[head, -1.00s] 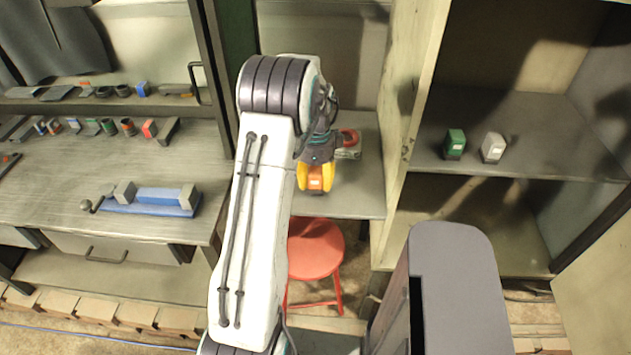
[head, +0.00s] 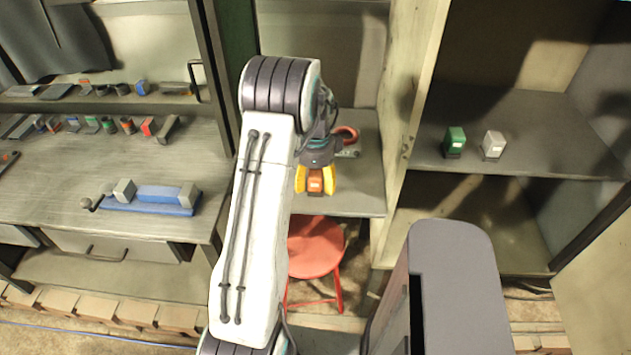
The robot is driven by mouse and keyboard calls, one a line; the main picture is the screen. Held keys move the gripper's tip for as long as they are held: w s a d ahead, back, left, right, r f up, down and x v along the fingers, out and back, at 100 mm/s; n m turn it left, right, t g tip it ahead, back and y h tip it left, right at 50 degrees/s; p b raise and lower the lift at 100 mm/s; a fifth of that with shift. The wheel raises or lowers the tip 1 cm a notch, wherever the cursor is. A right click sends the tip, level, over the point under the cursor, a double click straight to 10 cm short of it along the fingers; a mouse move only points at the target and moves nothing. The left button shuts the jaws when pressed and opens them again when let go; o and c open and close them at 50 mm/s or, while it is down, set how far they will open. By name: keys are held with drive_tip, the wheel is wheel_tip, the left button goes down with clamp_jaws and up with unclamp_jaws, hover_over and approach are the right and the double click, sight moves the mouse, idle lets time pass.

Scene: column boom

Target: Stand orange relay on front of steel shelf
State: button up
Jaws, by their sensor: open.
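The orange relay (head: 315,184) is a small block with a pale label, at the front of the grey surface (head: 360,196) in the middle bay. My gripper (head: 315,180) points down over it, with its yellow fingers open on the left and right of the relay. I cannot tell whether either finger touches it. My wrist hides what is directly behind. The steel shelf (head: 560,150) appears to be the grey board in the right-hand cabinet. A green relay (head: 454,141) and a white relay (head: 493,145) stand at its front left.
A red ring-like item (head: 348,134) lies behind my gripper. A red stool (head: 315,247) stands below. An upright panel (head: 408,130) separates the middle bay from the right cabinet. The shelf is clear right of the white relay. A workbench (head: 60,190) with a blue vise is at left.

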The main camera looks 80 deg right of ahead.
sight(314, 172)
drive_tip(key=shift+r, duration=0.1)
wheel_tip(314, 172, up, 12)
drive_tip(key=shift+b, duration=0.3)
drive_tip(key=shift+w+r, duration=0.15)
drive_tip(key=w+a+r+n+t+h, duration=0.1)
drive_tip(key=w+a+r+n, duration=0.3)
drive_tip(key=w+a+n, duration=0.45)
drive_tip(key=w+a+r+n, duration=0.5)
drive_tip(key=w+a, duration=0.4)
drive_tip(key=w, duration=0.5)
drive_tip(key=w+a+n+t, duration=0.25)
drive_tip(key=a+n, duration=0.95)
drive_tip(key=a, duration=0.6)
drive_tip(key=s+a+f+n+t+y, duration=0.1)
drive_tip(key=s+a+f+n, duration=0.2)
drive_tip(key=a+n, duration=0.6)
drive_tip(key=shift+s+a+f+n, duration=0.2)
drive_tip(key=shift+s+a+n, duration=0.15)
drive_tip(key=shift+s+a, duration=0.55)
drive_tip(key=shift+s+d, duration=0.15)
drive_tip(key=shift+d, duration=0.05)
drive_tip(key=shift+c, duration=0.4)
